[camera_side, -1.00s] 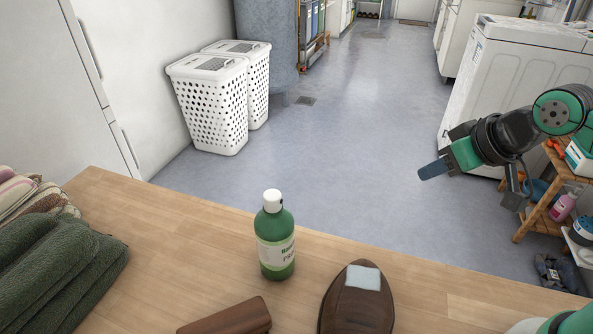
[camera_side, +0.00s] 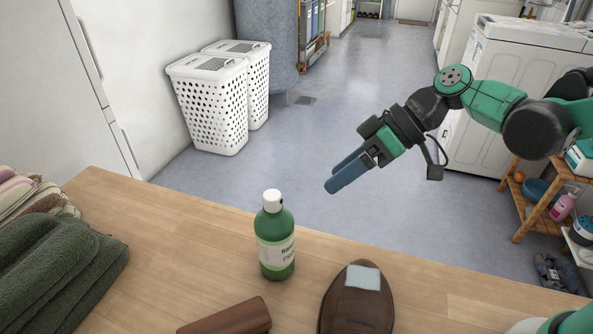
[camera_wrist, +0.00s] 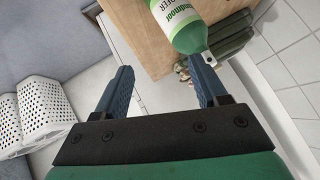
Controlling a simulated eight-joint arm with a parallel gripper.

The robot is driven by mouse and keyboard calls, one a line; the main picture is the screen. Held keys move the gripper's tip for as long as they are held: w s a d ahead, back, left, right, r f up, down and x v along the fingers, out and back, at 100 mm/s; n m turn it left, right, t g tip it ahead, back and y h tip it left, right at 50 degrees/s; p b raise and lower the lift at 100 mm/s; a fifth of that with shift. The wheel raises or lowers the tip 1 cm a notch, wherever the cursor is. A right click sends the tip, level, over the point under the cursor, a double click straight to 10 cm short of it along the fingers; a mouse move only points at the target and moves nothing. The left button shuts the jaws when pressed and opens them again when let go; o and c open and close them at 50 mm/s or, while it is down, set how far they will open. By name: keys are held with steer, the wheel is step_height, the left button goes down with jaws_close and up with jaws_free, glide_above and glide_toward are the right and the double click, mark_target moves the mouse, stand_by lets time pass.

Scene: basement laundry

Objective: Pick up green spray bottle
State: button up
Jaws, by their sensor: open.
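The green spray bottle (camera_side: 275,243) stands upright on the wooden table, with a white cap and a pale label. In the wrist view the bottle (camera_wrist: 183,22) shows at the top, beyond the fingertips, with its cap end toward my gripper. My gripper (camera_side: 336,178) is open and empty, to the right of the bottle in the side view and above its level. In the wrist view both blue fingers of my gripper (camera_wrist: 162,75) are spread with nothing between them.
A brown shoe-shaped object (camera_side: 352,305) with a pale patch and a brown block (camera_side: 226,318) lie near the bottle. Folded green towels (camera_side: 60,270) are at the left of the table (camera_side: 150,215). White laundry baskets (camera_side: 213,105) stand on the floor behind.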

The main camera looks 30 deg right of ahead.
mark_target(261, 224)
steer(key=a+n+g+y, duration=0.2)
steer(key=n+y, duration=0.1)
steer(key=n, duration=0.1)
steer(key=a+n+g+y, duration=0.2)
steer(key=n+y, duration=0.1)
steer(key=n, duration=0.1)
steer(key=w+a+f+n+g+y, duration=0.1)
steer(key=a+n+g+y, duration=0.1)
steer(key=n+y, duration=0.1)
steer(key=shift+a+n, duration=0.35)
steer(key=shift+n, duration=0.05)
steer(key=shift+s+a, duration=0.15)
steer(key=shift+a, duration=0.75)
steer(key=shift+s+a, duration=0.2)
steer(key=shift+a, duration=0.75)
steer(key=shift+s+a, duration=0.15)
steer(key=shift+a, duration=0.75)
jaws_close()
